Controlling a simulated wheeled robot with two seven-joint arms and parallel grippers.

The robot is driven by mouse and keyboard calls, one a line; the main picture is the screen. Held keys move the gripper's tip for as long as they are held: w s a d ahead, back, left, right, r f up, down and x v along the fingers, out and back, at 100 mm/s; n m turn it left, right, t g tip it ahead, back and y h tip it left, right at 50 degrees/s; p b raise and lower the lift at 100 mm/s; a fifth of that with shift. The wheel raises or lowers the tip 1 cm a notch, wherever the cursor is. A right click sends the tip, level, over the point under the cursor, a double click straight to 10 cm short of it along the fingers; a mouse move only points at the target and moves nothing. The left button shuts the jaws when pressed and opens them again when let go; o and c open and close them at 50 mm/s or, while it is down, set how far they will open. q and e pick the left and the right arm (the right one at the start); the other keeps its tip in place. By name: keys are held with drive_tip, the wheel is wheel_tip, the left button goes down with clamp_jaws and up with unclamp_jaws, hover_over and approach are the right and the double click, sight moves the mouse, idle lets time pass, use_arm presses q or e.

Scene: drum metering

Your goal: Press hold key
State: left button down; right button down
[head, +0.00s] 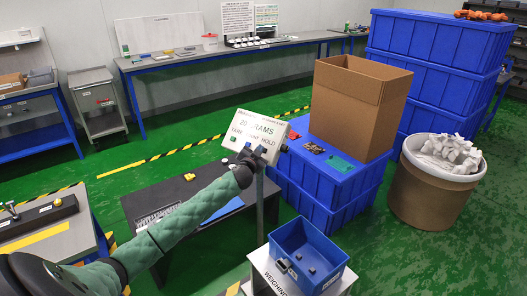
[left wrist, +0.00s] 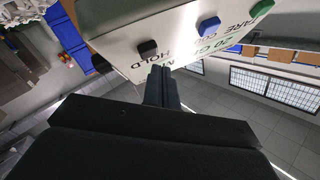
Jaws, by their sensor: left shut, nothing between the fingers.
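The white indicator panel (head: 257,136) stands on a post and reads "20 GRAMS", with "TARE", "COUNT" and "HOLD" labels below. In the left wrist view it appears upside down, with a black key (left wrist: 148,48) by "HOLD", a blue key (left wrist: 208,26) and a green key (left wrist: 262,8). My left gripper (head: 246,160) is at the panel's lower front. In the left wrist view its fingers (left wrist: 160,74) are shut and empty, their tips close to the "HOLD" label and black key. I cannot tell whether they touch the panel. My right gripper is not in view.
A blue bin (head: 291,243) sits on the weighing platform (head: 270,272) below the panel. Behind it are a cardboard box (head: 352,105) on blue crates (head: 325,203) and a brown drum (head: 427,196) of white pieces. A dark table (head: 155,196) stands left, under my arm.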

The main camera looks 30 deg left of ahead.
use_arm(q)
drive_tip(key=shift+f, duration=0.1)
drive_tip(key=shift+w+f, duration=0.2)
drive_tip(key=shift+w, duration=0.1)
drive_tip(key=shift+b, duration=0.3)
drive_tip(key=shift+w+f, duration=0.25)
idle(0.6)
idle(0.4)
drive_tip(key=shift+s+r+p, duration=0.3)
drive_tip(key=shift+s+r, duration=0.25)
